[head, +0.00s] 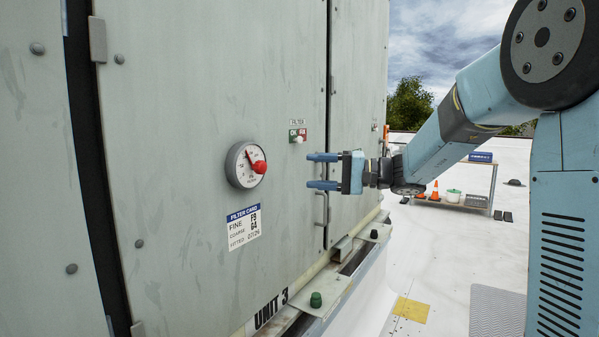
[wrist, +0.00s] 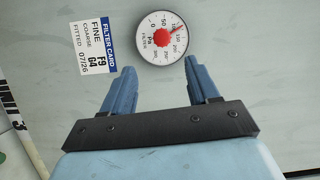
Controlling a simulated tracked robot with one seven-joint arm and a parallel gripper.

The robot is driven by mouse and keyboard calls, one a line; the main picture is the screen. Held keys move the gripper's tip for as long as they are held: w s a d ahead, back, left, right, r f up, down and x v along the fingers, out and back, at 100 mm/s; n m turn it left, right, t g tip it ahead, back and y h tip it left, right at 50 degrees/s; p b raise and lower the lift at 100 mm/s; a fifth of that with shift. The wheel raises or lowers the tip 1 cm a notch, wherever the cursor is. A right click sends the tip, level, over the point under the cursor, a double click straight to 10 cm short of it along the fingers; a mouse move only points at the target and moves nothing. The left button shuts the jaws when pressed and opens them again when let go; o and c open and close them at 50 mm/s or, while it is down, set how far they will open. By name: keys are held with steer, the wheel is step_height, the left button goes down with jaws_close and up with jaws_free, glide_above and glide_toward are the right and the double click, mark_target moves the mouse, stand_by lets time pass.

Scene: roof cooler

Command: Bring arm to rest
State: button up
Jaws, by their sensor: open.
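My gripper (head: 323,171) is at the end of my blue arm, in front of the grey cooler cabinet (head: 190,90). Its two blue fingers are apart with nothing between them. They point left toward a round dial gauge (head: 236,172) with a red knob at its centre. In the wrist view the gripper (wrist: 162,80) shows at the bottom, and the gauge (wrist: 149,52) lies just beyond the fingertips. In the head view a gap shows between the fingertips and the gauge. The filter card (head: 243,227) is below the gauge.
A small filter switch plate (head: 298,135) and a door handle (head: 322,208) are on the cabinet near my gripper. A cart (head: 460,185) with orange cones stands behind my arm. The white roof is mostly clear at right.

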steer(key=shift+s+d, duration=0.1)
steer(key=shift+d, duration=0.65)
steer(key=s+d+f+h, duration=0.3)
steer(key=s+f+h, duration=0.15)
steer(key=s, duration=0.45)
steer(key=s+d+f+h, duration=0.3)
steer(key=s+h, duration=0.2)
steer(key=s, duration=0.4)
steer(key=s+d+f+t+h, duration=0.1)
steer(key=s+d+f+h, duration=0.1)
steer(key=s+d+h, duration=0.2)
steer(key=s+d+f+t+h, duration=0.2)
steer(key=s+d+h, duration=0.2)
steer(key=d, duration=0.6)
steer(key=shift+s+f+n, duration=0.3)
steer(key=shift+s, duration=0.9)
